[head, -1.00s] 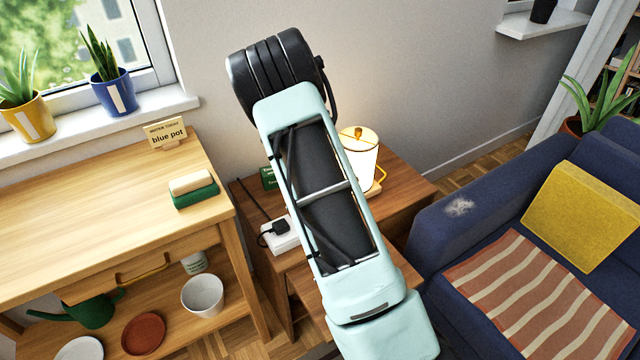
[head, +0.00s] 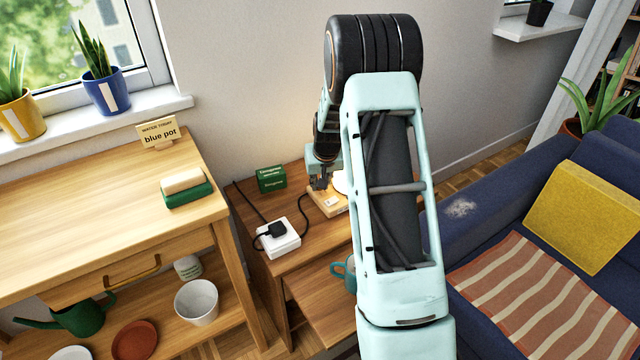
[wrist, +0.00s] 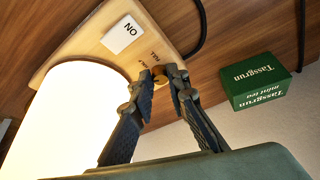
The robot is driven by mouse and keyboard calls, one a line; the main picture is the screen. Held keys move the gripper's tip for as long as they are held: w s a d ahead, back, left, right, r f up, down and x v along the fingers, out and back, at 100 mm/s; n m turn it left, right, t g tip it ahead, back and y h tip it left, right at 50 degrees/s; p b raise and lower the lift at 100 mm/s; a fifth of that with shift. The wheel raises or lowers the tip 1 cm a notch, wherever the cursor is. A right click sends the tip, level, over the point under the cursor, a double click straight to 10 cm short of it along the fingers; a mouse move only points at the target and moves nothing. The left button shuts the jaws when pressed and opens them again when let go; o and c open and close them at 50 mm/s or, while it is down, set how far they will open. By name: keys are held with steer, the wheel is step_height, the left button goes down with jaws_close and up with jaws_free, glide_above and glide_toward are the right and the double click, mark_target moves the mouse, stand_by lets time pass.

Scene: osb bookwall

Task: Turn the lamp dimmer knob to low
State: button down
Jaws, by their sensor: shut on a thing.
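The lamp's wooden base (head: 330,207) rests on the side table, with its shade (head: 341,183) mostly hidden behind my arm. Small dark lettering is on the base near the dimmer knob (wrist: 158,72). My gripper (wrist: 167,72) has its two fingertips at the knob and is shut on it. The fingers partly cover the knob, so its setting cannot be read. My gripper (head: 321,182) also shows in the head view, at the base's left end.
A green tea box (head: 271,179) stands close by on the side table (head: 295,258). A white power socket (head: 278,238) with a black plug and cables lies in front. A teal mug (head: 345,274) is partly hidden by my arm. A blue sofa (head: 470,215) stands at right.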

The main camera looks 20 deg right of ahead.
steer(key=c, duration=1.9)
jaws_free()
steer(key=v, duration=1.2)
